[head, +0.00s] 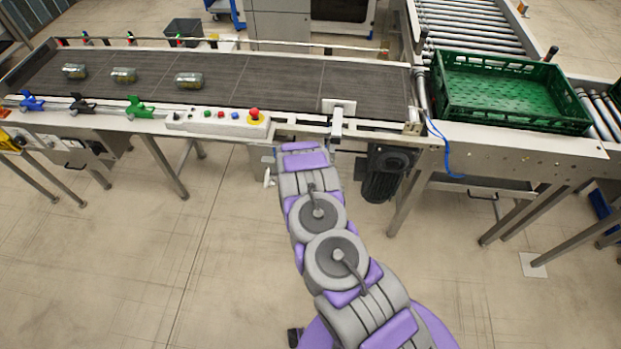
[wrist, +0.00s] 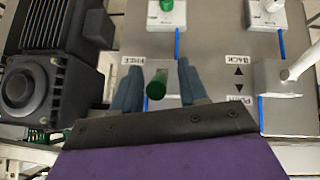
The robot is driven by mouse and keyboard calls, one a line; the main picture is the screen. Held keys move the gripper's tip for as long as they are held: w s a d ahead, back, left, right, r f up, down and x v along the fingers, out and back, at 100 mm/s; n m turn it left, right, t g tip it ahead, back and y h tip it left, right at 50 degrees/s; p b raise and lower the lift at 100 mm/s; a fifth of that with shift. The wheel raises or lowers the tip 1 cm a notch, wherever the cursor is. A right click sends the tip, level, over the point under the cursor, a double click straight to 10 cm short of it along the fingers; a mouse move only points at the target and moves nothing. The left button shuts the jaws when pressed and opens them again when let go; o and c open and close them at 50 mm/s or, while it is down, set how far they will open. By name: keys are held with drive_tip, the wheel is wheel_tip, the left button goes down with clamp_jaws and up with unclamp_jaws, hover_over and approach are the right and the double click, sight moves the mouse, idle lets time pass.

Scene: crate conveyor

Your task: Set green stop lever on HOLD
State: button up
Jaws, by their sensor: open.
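A short green lever knob (wrist: 157,84) stands on a grey panel in the wrist view, beside a label (wrist: 132,60) that appears to read FREE. My gripper (wrist: 159,80) is open, with one blue-grey finger on each side of the knob and a visible gap to both. No HOLD label can be read; the fingers and gripper body cover part of the panel. In the head view my arm reaches to the conveyor's front edge, and the fingers and this lever cannot be made out there.
A white lever (wrist: 302,62) stands right of my gripper, near a BACK label (wrist: 238,61). A dark motor (wrist: 50,70) is close on the left; it also shows under the conveyor (head: 388,172). A green crate (head: 510,113) sits right. Several tins ride the belt (head: 270,85).

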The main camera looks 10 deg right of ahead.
drive_tip(key=v, duration=1.5)
drive_tip(key=shift+s+a+r, duration=0.15)
drive_tip(key=shift+s+a, duration=0.05)
drive_tip(key=shift+a, duration=0.1)
drive_tip(key=s+a+r+n+g+y+b, duration=0.1)
drive_tip(key=s+a+r+y, duration=0.15)
drive_tip(key=a+r, duration=0.35)
drive_tip(key=s+a+r+g+y+b, duration=0.1)
drive_tip(key=a+r+y+b, duration=0.15)
drive_tip(key=r, duration=0.45)
drive_tip(key=s+r+n+g+y, duration=0.1)
drive_tip(key=s+r+y, duration=0.1)
drive_tip(key=s+r, duration=0.4)
drive_tip(key=s+d+r+g+h+b, duration=0.1)
drive_tip(key=s+d, duration=0.3)
drive_tip(key=s, duration=0.7)
drive_tip(key=s+d+r+g+h+b, duration=0.1)
drive_tip(key=s+d+r+g+b, duration=0.2)
drive_tip(key=s, duration=0.8)
drive_tip(key=s+d+r+g+h+b, duration=0.1)
drive_tip(key=s+d+r, duration=0.3)
drive_tip(key=s, duration=0.7)
drive_tip(key=d+g, duration=0.1)
drive_tip(key=d, duration=0.1)
drive_tip(key=shift+d+h+b, duration=0.3)
drive_tip(key=shift+b, duration=0.1)
